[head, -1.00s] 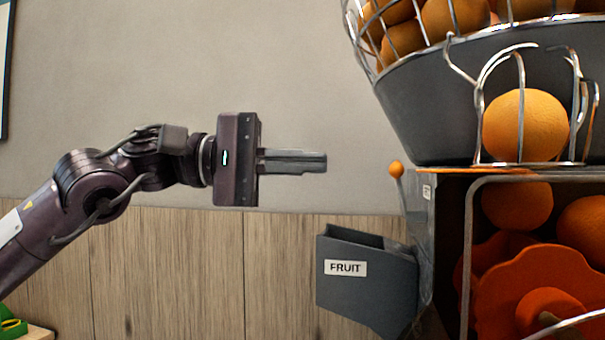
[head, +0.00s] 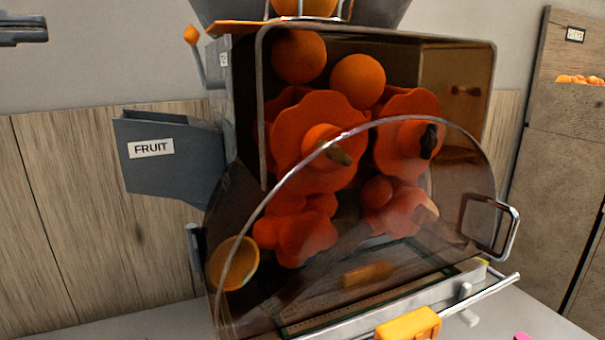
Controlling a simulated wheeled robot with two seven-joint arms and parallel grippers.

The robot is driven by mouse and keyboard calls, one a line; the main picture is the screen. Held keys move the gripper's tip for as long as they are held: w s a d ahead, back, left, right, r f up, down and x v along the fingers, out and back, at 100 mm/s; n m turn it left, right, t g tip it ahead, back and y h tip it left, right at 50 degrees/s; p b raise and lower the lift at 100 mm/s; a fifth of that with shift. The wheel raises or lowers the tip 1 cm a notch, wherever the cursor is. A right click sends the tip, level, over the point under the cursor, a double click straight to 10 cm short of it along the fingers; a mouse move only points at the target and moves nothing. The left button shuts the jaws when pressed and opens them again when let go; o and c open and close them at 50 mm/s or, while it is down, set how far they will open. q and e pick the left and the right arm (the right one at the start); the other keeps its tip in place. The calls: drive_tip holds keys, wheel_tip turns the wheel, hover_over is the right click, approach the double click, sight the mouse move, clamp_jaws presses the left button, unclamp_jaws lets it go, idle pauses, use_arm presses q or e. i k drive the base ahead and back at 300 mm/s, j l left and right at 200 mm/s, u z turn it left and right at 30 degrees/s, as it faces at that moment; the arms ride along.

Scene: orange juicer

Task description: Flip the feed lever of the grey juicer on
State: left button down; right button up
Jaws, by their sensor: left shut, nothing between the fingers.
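The grey juicer (head: 228,105) fills the middle of the head view. A lever with an orange ball knob (head: 191,35) sticks up at its upper left side, beside a small label, above the grey chute marked FRUIT (head: 170,165). The knob stands on a thin grey stem that leans slightly left. My left gripper (head: 40,31) shows only as shut fingertips at the top left edge. They are empty, level with the knob and well to its left, not touching it. The rest of that gripper is out of the picture. My right gripper is not in view.
The juicer's clear curved cover (head: 455,170), with a metal handle (head: 510,228), stands in front of orange pressing drums (head: 315,130) and several oranges. A yellow-orange block (head: 408,323) is at the front bottom. Plain wall lies between the fingertips and the knob.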

sight(191, 35)
drive_tip(key=k+j, duration=0.2)
drive_tip(key=j, duration=0.2)
drive_tip(key=k+j, duration=0.2)
drive_tip(key=j, duration=0.15)
drive_tip(key=k+j, duration=0.2)
drive_tip(key=j, duration=0.2)
drive_tip(key=k+j, duration=0.2)
drive_tip(key=j, duration=0.2)
